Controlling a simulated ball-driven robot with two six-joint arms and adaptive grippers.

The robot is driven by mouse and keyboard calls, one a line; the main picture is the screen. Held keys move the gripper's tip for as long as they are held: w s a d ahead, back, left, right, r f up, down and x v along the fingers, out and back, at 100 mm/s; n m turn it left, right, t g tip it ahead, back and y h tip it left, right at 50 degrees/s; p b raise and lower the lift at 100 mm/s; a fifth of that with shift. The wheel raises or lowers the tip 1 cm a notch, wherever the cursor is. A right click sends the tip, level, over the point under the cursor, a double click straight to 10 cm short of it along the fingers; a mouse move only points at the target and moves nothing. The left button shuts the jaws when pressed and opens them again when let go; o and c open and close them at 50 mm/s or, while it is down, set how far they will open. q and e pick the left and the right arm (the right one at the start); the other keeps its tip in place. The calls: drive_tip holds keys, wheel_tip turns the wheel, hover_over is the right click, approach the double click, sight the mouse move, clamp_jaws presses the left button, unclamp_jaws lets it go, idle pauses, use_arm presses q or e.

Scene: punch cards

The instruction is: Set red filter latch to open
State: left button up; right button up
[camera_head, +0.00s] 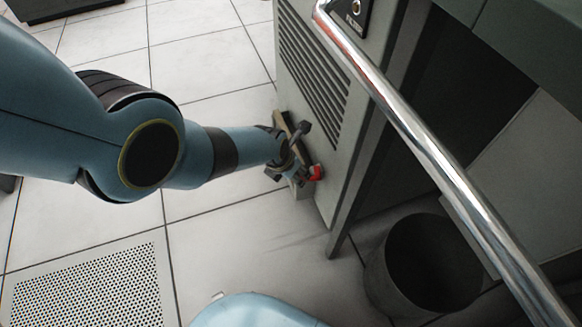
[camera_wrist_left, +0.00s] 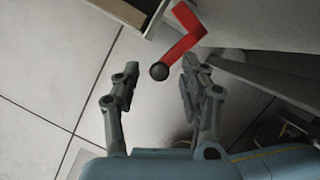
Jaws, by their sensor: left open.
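The red filter latch (camera_wrist_left: 184,40) is a bent red lever with a black ball knob (camera_wrist_left: 159,71) at its end. In the left wrist view the knob lies between the fingertips of my left gripper (camera_wrist_left: 157,86), with visible gaps on both sides. My left gripper is open and holds nothing. In the head view the latch (camera_head: 316,172) is a small red piece low on the side of the grey cabinet (camera_head: 312,120). My left gripper (camera_head: 294,168) is right beside it and hides part of it. My right gripper is out of view.
A chrome rail (camera_head: 430,150) runs diagonally in front of the cabinet. A dark round bin (camera_head: 385,280) stands on the floor at the lower right. A perforated floor panel (camera_head: 90,290) lies at the lower left. Tiled floor left of the cabinet is mostly clear.

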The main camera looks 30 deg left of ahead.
use_arm(q)
drive_tip(key=shift+r, duration=0.1)
drive_tip(key=v, duration=1.1)
drive_tip(key=shift+s+r, duration=0.3)
drive_tip(key=shift+a, duration=0.1)
drive_tip(key=s+a+f+m+g+p, duration=0.1)
drive_tip(key=s+a+f+m+p, duration=0.2)
drive_tip(key=s+m, duration=0.8)
drive_tip(key=s+a+f+m+g+y+p, duration=0.1)
drive_tip(key=s+a+f+m+p, duration=0.2)
drive_tip(key=s+m, duration=0.8)
drive_tip(key=s+a+f+m+g+y+p, duration=0.1)
drive_tip(key=s+a+f+m+p, duration=0.2)
drive_tip(key=s+m, duration=0.8)
drive_tip(key=s+f+p, duration=0.1)
drive_tip(key=s+f, duration=0.1)
drive_tip(key=s, duration=0.9)
drive_tip(key=shift+s+m+g, duration=0.25)
drive_tip(key=shift+m+g, duration=0.15)
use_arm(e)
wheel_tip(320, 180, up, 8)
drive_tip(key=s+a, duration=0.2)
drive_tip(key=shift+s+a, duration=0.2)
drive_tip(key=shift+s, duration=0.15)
